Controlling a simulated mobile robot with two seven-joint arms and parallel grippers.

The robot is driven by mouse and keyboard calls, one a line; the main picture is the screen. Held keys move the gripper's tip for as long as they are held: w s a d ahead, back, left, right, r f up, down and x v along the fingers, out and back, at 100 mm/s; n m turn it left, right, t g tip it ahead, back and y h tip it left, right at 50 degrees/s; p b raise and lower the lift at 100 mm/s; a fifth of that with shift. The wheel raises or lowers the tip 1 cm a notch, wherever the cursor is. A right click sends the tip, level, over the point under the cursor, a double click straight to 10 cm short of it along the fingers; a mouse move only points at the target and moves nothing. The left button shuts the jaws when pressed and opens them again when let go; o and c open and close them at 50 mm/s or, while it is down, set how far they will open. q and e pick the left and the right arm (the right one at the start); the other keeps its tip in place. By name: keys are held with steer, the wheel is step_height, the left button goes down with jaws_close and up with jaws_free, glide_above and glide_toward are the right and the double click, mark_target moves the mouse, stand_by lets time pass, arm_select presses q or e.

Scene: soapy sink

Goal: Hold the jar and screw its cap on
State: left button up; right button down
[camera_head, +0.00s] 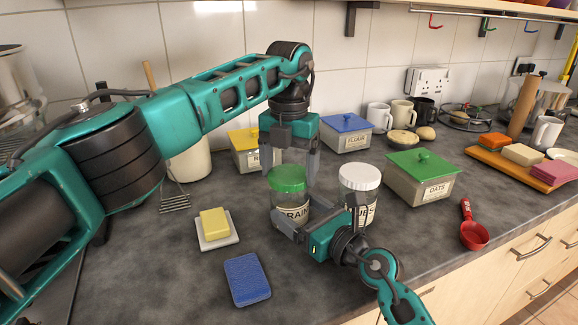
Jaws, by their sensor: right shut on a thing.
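The glass jar labelled GRAINS (292,213) stands upright on the counter. Its green cap (287,179) sits on top of it; I cannot tell whether it is threaded. My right gripper (318,207) comes in low from the front right and is shut on this jar, one finger across its front left. My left gripper (290,168) points straight down from above and behind, its fingers apart on either side of the cap, with no clear contact. A second jar with a white cap (360,177) stands just to the right, partly hidden by my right gripper.
The oats box (420,177), flour box (346,133) and yellow-lidded box (246,158) stand around. A red scoop (473,234) lies right. The front middle counter is clear.

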arm_select(q)
steer(key=c, duration=0.5)
steer(key=shift+c, duration=0.2)
steer(key=o, duration=1)
steer(key=shift+r, duration=3.8)
arm_select(e)
jaws_free()
